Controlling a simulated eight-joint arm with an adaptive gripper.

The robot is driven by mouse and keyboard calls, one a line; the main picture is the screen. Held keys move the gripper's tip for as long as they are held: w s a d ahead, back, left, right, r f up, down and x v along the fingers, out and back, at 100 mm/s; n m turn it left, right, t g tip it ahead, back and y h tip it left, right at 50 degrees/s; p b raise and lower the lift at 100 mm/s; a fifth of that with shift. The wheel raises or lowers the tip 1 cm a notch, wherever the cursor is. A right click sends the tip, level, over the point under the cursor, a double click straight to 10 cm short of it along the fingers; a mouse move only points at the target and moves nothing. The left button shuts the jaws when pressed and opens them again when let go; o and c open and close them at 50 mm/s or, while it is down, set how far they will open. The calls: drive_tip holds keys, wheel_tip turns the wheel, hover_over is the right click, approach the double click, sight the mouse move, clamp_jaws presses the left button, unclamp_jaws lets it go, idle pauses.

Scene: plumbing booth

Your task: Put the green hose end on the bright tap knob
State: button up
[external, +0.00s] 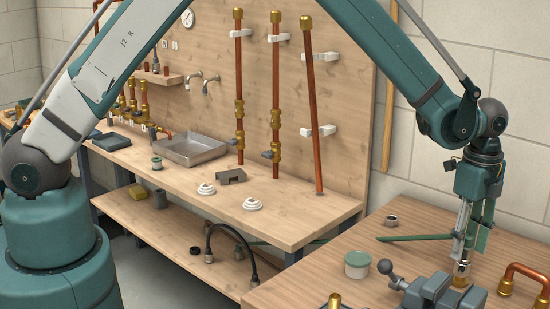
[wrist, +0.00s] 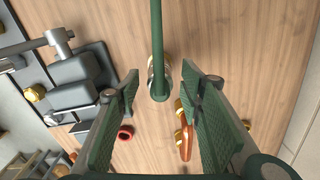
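The green hose (external: 415,238) runs level above the right bench to my gripper. In the wrist view the green hose (wrist: 156,40) comes down from the top edge and its rounded end lies between the finger pads. My gripper (external: 472,250) points down over the right bench; in the wrist view its fingers (wrist: 160,82) are apart, with a gap on each side of the hose end. A bright metal piece with brass, seemingly the tap knob (external: 461,268), stands below; it also shows partly behind the hose end (wrist: 151,72). I cannot tell whether they touch.
A grey vise (external: 430,291) stands close to the left of the gripper. A white tub with a green lid (external: 358,264), a metal nut (external: 391,220) and a bent copper pipe (external: 526,268) are on the same bench. The bench's back part is mostly clear.

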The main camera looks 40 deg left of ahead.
sight(469, 236)
drive_tip(key=shift+r, duration=0.15)
wheel_tip(469, 236, up, 12)
idle(1.0)
idle(0.5)
drive_tip(key=s+a+r+n+t, duration=0.1)
drive_tip(key=s+a+r+n, duration=0.15)
drive_tip(key=a+r, duration=0.55)
drive_tip(key=s+a+r+n+t+h, duration=0.1)
drive_tip(key=a+r+n, duration=0.25)
drive_tip(key=a, duration=0.85)
drive_tip(key=s+a+r+n+t, duration=0.1)
drive_tip(key=s+a+r+n, duration=0.15)
drive_tip(key=a+r, duration=0.6)
drive_tip(key=s+a+r+n+t, duration=0.1)
drive_tip(key=s+a+n, duration=0.2)
drive_tip(key=s+a, duration=0.35)
drive_tip(key=s+a+n+t, duration=0.1)
drive_tip(key=s+a+n, duration=0.2)
drive_tip(key=a, duration=0.7)
drive_tip(key=s+a+f+n+t+y, duration=0.1)
drive_tip(key=s+a+f+n+t, duration=0.1)
drive_tip(key=s+a+n, duration=0.4)
drive_tip(key=s+a+f, duration=0.1)
drive_tip(key=s+a, duration=0.3)
drive_tip(key=s, duration=0.2)
drive_tip(key=shift+s+a+f, duration=0.15)
drive_tip(key=shift+s+a, duration=0.25)
